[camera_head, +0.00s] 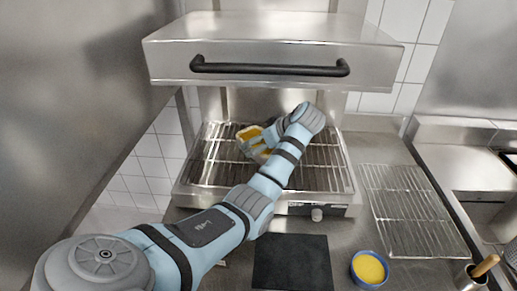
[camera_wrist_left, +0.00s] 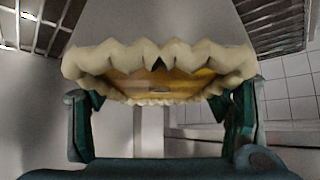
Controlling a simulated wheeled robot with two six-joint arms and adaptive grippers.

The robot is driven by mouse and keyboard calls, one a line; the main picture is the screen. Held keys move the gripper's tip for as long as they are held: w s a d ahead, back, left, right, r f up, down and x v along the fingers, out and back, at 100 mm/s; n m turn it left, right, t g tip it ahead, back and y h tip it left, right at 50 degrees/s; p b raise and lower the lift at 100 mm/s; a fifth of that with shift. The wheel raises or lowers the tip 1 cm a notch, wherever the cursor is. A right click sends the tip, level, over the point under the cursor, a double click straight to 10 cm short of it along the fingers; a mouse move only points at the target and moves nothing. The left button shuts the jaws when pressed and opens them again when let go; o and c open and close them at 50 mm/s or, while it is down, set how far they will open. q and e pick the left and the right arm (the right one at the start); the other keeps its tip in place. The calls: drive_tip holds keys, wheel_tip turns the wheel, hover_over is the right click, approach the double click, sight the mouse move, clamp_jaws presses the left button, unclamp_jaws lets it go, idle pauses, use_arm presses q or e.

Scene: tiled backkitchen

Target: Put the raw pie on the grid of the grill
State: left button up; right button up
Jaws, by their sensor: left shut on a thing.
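The raw pie (camera_head: 249,132), with a pale crimped crust and yellow filling, is over the left-middle part of the grill's grid (camera_head: 222,170). My left gripper (camera_head: 262,142) is shut on it, and the gripper and forearm partly hide it. In the left wrist view, the crimped rim of the pie (camera_wrist_left: 158,58) lies between the two fingers of my left gripper (camera_wrist_left: 160,97). The pie looks tilted in the head view. I cannot tell whether it touches the grid. My right gripper is not in view.
The grill's raised upper hood (camera_head: 270,50) with a black handle hangs above the grid. A wire rack (camera_head: 412,210) lies on the counter to the right. A blue-rimmed bowl (camera_head: 369,268) with yellow contents stands in front, beside a black mat (camera_head: 292,262). A steel wall bounds the left.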

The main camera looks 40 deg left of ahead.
use_arm(q)
drive_tip(key=shift+w+a, duration=0.15)
drive_tip(key=shift+a, duration=0.4)
drive_tip(key=shift+a+f, duration=0.1)
drive_tip(key=shift+f, duration=1.65)
drive_tip(key=o, duration=1.7)
drive_tip(key=v, duration=1.2)
